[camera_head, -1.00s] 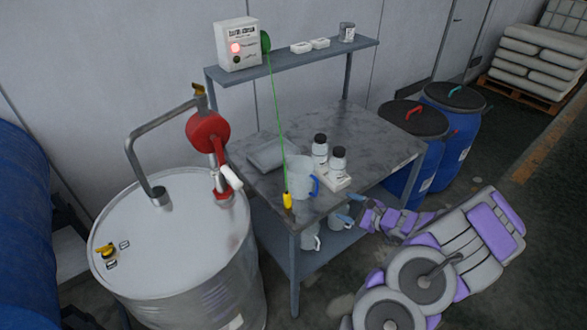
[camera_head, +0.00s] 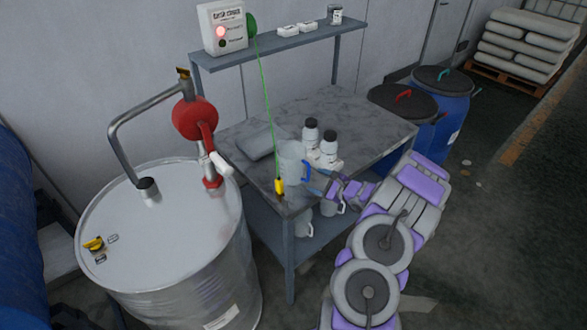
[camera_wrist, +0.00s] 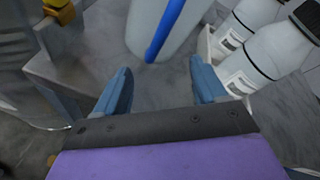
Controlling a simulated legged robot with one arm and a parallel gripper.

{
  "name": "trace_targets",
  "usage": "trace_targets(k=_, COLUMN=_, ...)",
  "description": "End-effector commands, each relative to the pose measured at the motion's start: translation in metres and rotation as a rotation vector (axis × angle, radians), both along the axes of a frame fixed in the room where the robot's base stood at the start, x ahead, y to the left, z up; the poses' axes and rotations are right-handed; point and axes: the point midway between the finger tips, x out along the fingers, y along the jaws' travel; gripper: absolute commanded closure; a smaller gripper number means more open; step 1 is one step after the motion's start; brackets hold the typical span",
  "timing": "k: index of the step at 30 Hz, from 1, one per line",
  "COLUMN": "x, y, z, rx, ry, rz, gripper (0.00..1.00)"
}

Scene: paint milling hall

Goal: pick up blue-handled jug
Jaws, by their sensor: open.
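The blue-handled jug (camera_head: 291,164) stands upright on the grey metal table, near its front edge. Its blue handle (camera_head: 306,172) faces right, toward my gripper. My gripper (camera_head: 312,180) is open and close beside the handle. In the wrist view the gripper's two blue fingers (camera_wrist: 160,88) are spread apart. The blue handle (camera_wrist: 165,30) runs between and just beyond them, with the pale jug body (camera_wrist: 140,30) behind it. Nothing is between the fingers that I can see them touch.
Two white bottles (camera_head: 320,143) in a white tray stand close right of the jug. A yellow clamp (camera_head: 279,187) on a green cable hangs at its left. A steel drum (camera_head: 170,225) with a red pump stands left; more jugs (camera_head: 303,223) sit below.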

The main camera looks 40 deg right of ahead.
Motion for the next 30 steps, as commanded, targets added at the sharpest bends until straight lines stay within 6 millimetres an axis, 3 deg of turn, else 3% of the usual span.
trace_targets(k=13, x=0.043, y=0.008, z=-0.017, rx=0.001, ry=0.002, rz=0.003, gripper=0.29)
trace_targets(k=22, x=0.048, y=0.008, z=-0.016, rx=0.002, ry=0.000, rz=0.001, gripper=0.29)
trace_targets(k=30, x=0.048, y=0.008, z=-0.016, rx=0.001, ry=0.000, rz=0.001, gripper=0.53)
